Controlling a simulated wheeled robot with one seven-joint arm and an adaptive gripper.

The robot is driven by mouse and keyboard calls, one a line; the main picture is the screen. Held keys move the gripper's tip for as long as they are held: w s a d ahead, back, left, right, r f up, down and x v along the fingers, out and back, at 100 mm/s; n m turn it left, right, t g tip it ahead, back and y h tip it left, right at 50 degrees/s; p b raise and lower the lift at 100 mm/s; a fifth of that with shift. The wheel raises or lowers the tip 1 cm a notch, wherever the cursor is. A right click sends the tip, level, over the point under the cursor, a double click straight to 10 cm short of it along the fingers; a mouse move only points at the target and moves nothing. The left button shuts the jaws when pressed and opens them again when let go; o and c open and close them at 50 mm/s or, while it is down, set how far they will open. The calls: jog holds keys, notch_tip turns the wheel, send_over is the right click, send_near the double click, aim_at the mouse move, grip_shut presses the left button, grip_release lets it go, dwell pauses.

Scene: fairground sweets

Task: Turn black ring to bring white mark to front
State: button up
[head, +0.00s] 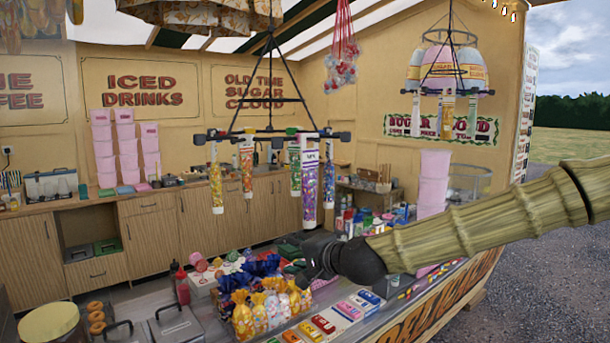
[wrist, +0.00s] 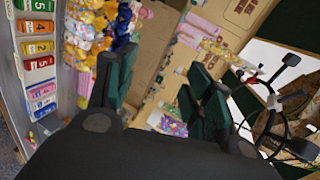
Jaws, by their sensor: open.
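A black ring (head: 265,137) with short stubs hangs level on dark rods from the stall roof in the head view. Several colourful sweet tubes (head: 311,185) hang from it. At the right of the wrist view, part of the black ring (wrist: 262,132) shows tilted, with a small white patch (wrist: 274,102) on it. I cannot tell whether this patch is the white mark. My gripper (head: 314,258) is below the ring, over the counter, apart from it. In the wrist view, my gripper (wrist: 158,90) is open and empty, its dark green fingers spread.
Bagged sweets (head: 268,308) and numbered coloured blocks (head: 340,313) stand on the counter under my arm. A second hanging rack (head: 448,68) with tubs is at the upper right, and a red net (head: 342,60) hangs between. Open air surrounds the ring's lower side.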

aim_at(282, 144)
notch_tip(282, 144, up, 25)
jog(key=s+d+m+t+y, duration=0.1)
jog(key=d+t+y, duration=0.1)
jog(key=d+t, duration=0.1)
jog(key=p+x, duration=0.1)
jog(key=x, duration=0.6)
jog(key=shift+w+a+f, duration=0.15)
jog(key=shift+a, duration=0.3)
jog(key=shift+x, duration=1.05)
jog(key=shift+c, duration=0.4)
jog(key=c, duration=0.7)
